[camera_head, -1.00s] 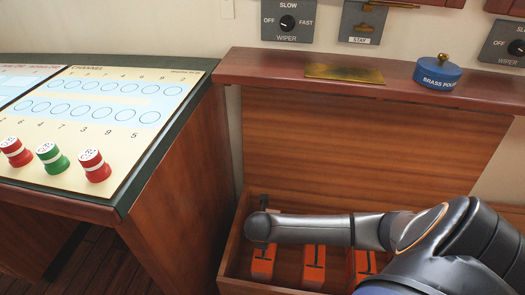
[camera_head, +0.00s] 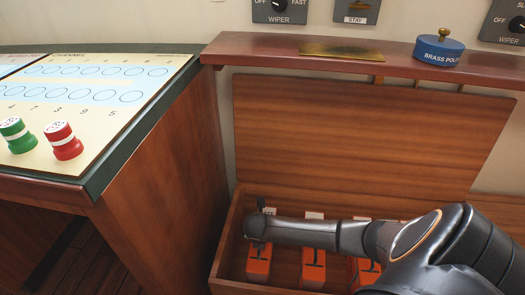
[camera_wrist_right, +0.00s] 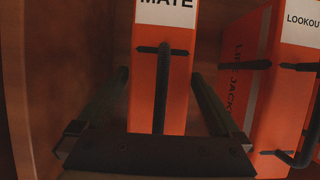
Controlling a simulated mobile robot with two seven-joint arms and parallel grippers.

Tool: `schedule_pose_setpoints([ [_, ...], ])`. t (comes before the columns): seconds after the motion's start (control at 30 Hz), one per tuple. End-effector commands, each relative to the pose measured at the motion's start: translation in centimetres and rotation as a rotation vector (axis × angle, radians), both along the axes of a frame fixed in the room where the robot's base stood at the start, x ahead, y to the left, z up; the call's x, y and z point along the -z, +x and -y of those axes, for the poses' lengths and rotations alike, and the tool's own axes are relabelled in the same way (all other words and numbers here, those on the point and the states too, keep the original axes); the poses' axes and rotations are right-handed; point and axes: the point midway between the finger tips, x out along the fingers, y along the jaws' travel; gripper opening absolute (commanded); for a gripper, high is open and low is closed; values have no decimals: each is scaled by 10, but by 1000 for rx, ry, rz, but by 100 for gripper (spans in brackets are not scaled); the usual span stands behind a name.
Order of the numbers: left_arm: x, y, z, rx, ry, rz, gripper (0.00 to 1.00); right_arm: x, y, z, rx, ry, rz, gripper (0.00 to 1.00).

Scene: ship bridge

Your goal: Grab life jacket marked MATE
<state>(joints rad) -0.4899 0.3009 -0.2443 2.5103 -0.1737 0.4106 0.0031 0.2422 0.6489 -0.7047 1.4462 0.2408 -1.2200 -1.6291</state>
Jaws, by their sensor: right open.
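The orange life jacket marked MATE (camera_wrist_right: 180,60) stands upright in the middle of the right wrist view, with a white label and a dark handle on its face. It also shows at the left end of the open wooden locker (camera_head: 226,250) in the head view, as the leftmost orange block (camera_head: 258,270). My right gripper (camera_wrist_right: 160,78) is open, with one finger on each side of the MATE jacket. I cannot tell whether the fingers touch it. In the head view my right arm hides the jacket's upper part. My left gripper is out of view.
A jacket marked LOOKOUT (camera_wrist_right: 264,95) stands close on the right in the wrist view. The locker wall (camera_wrist_right: 60,60) is close on the left. The raised lid (camera_head: 360,130) stands behind, below a ledge with a brass polish tin (camera_head: 437,50). A console (camera_head: 90,110) stands left.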

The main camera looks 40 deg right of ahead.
Motion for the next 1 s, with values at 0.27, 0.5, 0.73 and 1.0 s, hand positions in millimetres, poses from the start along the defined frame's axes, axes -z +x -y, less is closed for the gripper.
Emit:
schedule_pose_setpoints([
  [0.27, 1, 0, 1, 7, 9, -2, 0, 0, 1, 0, 0, 1, 1, 94],
  [0.5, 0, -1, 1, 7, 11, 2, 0, 0, 0, 0, 0, 1, 1, 67],
  [0.73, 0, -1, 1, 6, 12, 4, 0, 0, 0, 0, -1, 0, 0, 42],
  [1.0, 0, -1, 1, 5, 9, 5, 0, 0, 0, 0, -1, 0, 0, 11],
])
